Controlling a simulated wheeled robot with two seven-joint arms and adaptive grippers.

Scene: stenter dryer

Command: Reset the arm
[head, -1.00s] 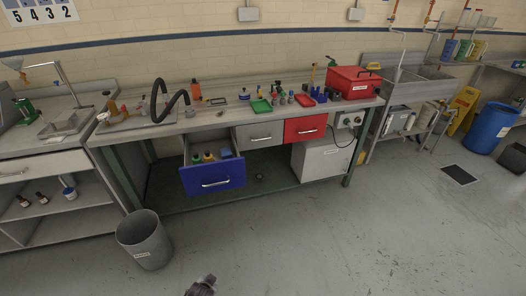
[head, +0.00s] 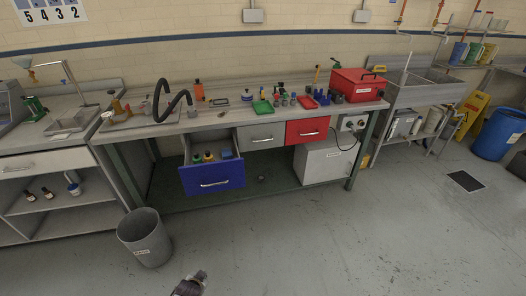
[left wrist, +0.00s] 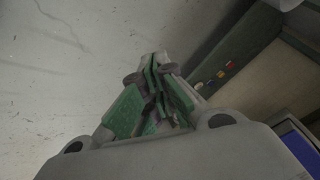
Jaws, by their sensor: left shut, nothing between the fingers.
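My left gripper (left wrist: 160,70) shows in the left wrist view, with its green-padded fingers drawn together and nothing between them. It hangs over open grey floor. A small dark part of my arm (head: 190,284) shows at the bottom edge of the head view, in front of the bench and apart from it. My right gripper is in neither view. The blue drawer (head: 213,177) of the workbench is pulled open, with several bottles and a blue item in it. The grey drawer (head: 261,136) and the red drawer (head: 307,131) look closed.
A grey bin (head: 145,238) stands on the floor left of my arm part. The workbench (head: 225,118) carries bottles, trays and a red box (head: 358,86). A blue barrel (head: 497,132) and yellow sign (head: 469,112) stand at the right. The floor in front is clear.

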